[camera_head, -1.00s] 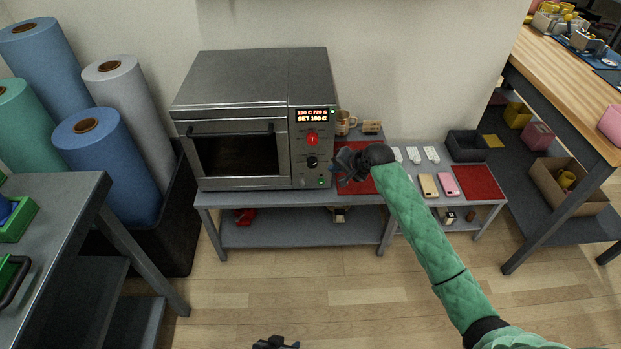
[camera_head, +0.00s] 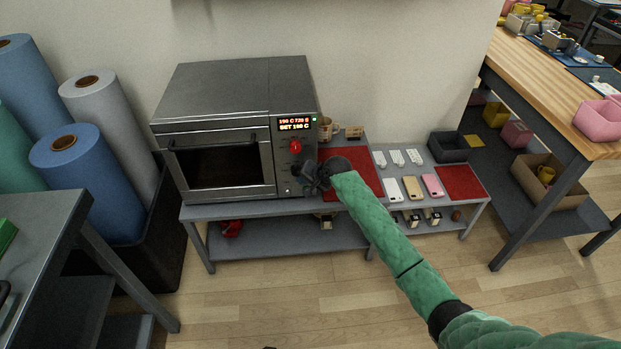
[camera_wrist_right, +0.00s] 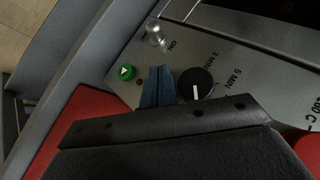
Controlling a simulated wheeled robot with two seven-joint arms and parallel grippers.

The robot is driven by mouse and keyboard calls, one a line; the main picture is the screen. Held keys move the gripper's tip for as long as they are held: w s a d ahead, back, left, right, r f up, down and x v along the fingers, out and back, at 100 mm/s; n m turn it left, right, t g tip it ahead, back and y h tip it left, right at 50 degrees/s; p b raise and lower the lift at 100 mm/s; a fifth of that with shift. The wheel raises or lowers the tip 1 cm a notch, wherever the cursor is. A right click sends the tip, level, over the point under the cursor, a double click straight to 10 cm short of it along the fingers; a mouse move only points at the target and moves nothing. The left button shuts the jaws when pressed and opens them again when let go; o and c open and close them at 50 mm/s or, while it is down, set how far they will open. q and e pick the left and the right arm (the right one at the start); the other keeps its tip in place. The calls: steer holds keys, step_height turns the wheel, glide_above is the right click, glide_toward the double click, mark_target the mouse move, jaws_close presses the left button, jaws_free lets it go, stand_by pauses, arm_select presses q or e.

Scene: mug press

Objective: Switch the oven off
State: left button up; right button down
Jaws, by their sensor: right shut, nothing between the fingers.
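The grey oven (camera_head: 215,155) stands on a low grey table with its door shut. Its display (camera_head: 294,124) is lit and shows red and white digits. Its front panel has a red knob (camera_head: 295,147). In the right wrist view the panel shows a black dial (camera_wrist_right: 195,84), a green button (camera_wrist_right: 126,72) and a small metal toggle switch (camera_wrist_right: 155,33) by the word ON. My right gripper (camera_head: 308,180) is at the lower panel. Its blue fingers (camera_wrist_right: 158,86) are shut and empty, between button and dial; contact is unclear. A dark sliver of my left gripper shows at the bottom edge.
Fabric rolls (camera_head: 80,160) stand at left. A wooden workbench (camera_head: 545,85) is at right. The floor in front is clear.

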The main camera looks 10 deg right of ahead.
mark_target(288, 189)
steer(key=shift+s+a+f, duration=0.25)
steer(key=shift+a+f, duration=0.35)
steer(key=shift+a, duration=0.05)
steer(key=shift+s+a+f, duration=0.2)
steer(key=shift+a+f, duration=0.4)
arm_select(q)
steer(key=shift+w+r, duration=0.15)
steer(key=shift+r, duration=0.6)
arm_select(e)
steer(key=shift+a+f, duration=0.1)
steer(key=shift+f, duration=0.05)
steer(key=shift+s+f+t, duration=0.1)
steer(key=shift+s+t, duration=0.05)
steer(key=shift+t, duration=0.15)
